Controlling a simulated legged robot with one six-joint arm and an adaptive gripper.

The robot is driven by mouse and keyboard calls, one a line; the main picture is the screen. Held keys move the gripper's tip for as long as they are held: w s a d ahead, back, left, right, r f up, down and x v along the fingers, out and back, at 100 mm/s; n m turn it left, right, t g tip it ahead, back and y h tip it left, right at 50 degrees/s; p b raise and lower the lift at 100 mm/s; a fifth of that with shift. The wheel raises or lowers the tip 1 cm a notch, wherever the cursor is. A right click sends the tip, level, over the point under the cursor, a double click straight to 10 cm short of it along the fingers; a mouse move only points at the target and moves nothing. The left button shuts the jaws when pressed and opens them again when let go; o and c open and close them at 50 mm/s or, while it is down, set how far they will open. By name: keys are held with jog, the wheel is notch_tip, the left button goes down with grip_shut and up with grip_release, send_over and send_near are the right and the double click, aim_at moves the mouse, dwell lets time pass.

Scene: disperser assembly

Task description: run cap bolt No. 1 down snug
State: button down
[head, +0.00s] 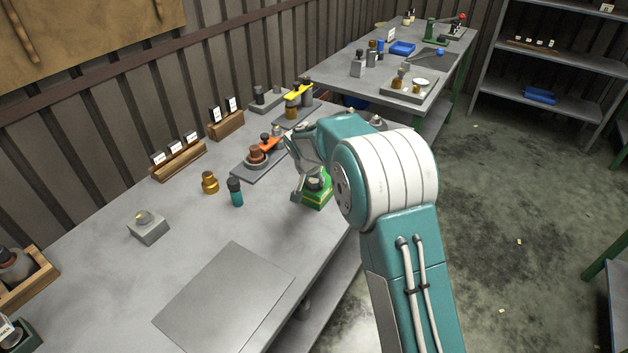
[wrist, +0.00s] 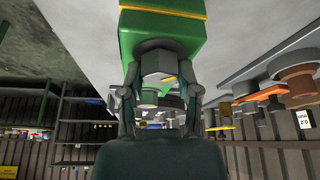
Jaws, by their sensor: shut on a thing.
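A green block with a yellow band (head: 317,200) stands on the bench below my gripper (head: 311,177). In the wrist view the green block (wrist: 162,30) fills the top, upside down. My gripper (wrist: 160,75) has a finger on either side of a grey faceted piece (wrist: 157,60) against the block and is shut on it. The piece looks like a bolt head; no number is readable. A small yellow mark shows beside it. In the head view the piece is hidden by my fingers, and I cannot tell how far it is seated.
A plate with a reddish-brown stepped part and orange lever (head: 258,153) lies just left of my gripper. A teal bottle (head: 235,192) and a brass fitting (head: 210,182) stand nearer. A grey flat sheet (head: 225,300) lies at the front. The bench between is clear.

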jog(key=m, duration=0.2)
jog(key=m+g+h, duration=0.1)
jog(key=m, duration=0.2)
jog(key=shift+a+f+m+g+h, duration=0.15)
jog(key=shift+f+m+g+h, duration=0.15)
jog(key=shift+h, duration=0.1)
jog(key=m+g, duration=0.1)
jog(key=m, duration=0.3)
jog(key=shift+a+r+m+h, duration=0.1)
jog(key=shift+m+h, duration=0.2)
jog(key=shift+h, duration=0.1)
jog(key=shift+g, duration=0.3)
jog(key=shift+c, duration=1.6)
grip_release()
jog(key=shift+w, duration=0.1)
jog(key=shift+a+r, duration=0.1)
jog(key=shift+r, duration=0.15)
